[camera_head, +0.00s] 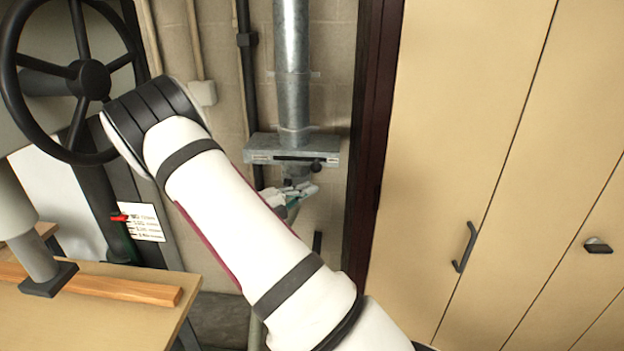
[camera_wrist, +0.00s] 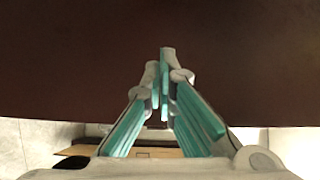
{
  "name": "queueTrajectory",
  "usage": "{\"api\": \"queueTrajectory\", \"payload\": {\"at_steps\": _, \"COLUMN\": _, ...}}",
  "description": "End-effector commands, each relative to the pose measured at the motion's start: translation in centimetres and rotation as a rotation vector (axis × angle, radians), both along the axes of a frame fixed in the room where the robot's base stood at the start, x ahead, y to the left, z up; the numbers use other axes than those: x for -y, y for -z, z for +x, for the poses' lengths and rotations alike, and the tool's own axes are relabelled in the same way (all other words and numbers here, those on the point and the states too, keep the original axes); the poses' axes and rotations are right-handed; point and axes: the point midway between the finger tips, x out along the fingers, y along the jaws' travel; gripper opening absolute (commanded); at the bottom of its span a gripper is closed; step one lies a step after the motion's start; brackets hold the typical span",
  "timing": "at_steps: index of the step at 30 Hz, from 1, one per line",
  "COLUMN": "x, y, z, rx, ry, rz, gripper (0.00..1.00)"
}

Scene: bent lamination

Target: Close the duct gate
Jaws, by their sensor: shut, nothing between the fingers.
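The duct gate (camera_head: 262,147) is a flat galvanized metal housing across a vertical round duct (camera_head: 292,60) in the head view. A dark slot runs along its front face, and a small dark knob (camera_head: 317,166) sits at the slot's right part. My gripper (camera_head: 312,189) is just below the housing and the knob, partly hidden behind my white arm. I cannot tell whether it touches the knob. In the wrist view my gripper's teal and grey fingers (camera_wrist: 165,62) are together and hold nothing. The gate does not show clearly in that view.
A dark brown upright post (camera_head: 370,130) stands right of the duct, beside tan cabinet doors (camera_head: 450,110). A dark surface (camera_wrist: 70,60) fills the upper wrist view. At left are a black handwheel (camera_head: 90,80) and a table (camera_head: 100,320) with a wooden strip (camera_head: 130,290).

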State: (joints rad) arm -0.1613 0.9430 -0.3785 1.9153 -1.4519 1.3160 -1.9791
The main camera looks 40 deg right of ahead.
Motion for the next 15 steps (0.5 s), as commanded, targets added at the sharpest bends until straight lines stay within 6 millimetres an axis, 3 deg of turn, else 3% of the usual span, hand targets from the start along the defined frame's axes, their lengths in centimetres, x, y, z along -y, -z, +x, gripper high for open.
{"api": "queueTrajectory", "payload": {"at_steps": 5, "x": 1.9, "y": -0.2, "z": -0.4, "rx": -0.001, "ry": 0.004, "rz": -0.002, "gripper": 0.0}}
{"api": "queueTrajectory", "payload": {"at_steps": 15, "x": 8.5, "y": -0.4, "z": -1.2, "rx": 0.002, "ry": 0.006, "rz": -0.001, "gripper": 0.0}}
